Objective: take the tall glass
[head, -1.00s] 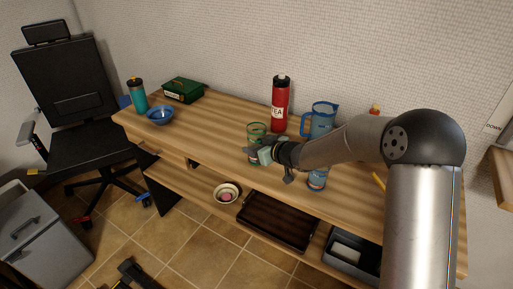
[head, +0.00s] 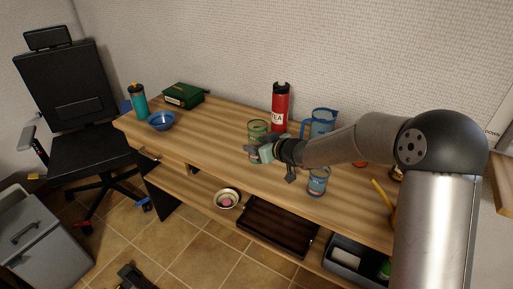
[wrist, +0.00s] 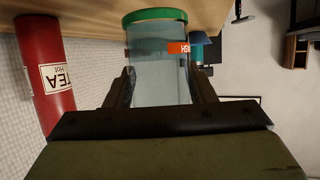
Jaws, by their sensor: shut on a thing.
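The tall glass is clear with a green band and an orange label. In the head view the glass (head: 258,128) is near the middle of the wooden desk, partly hidden by my gripper (head: 258,152). In the wrist view the glass (wrist: 160,65) stands between the two fingers of my gripper (wrist: 160,88), one finger on each side. My gripper is shut on it. I cannot tell whether the glass is clear of the desk top.
A red tea flask (head: 281,108) and a blue pitcher (head: 322,121) stand close behind the glass. A blue cup (head: 318,182) is at the desk's front edge, right of my gripper. A blue bowl (head: 161,121), teal bottle (head: 138,101) and green box (head: 184,95) are at left.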

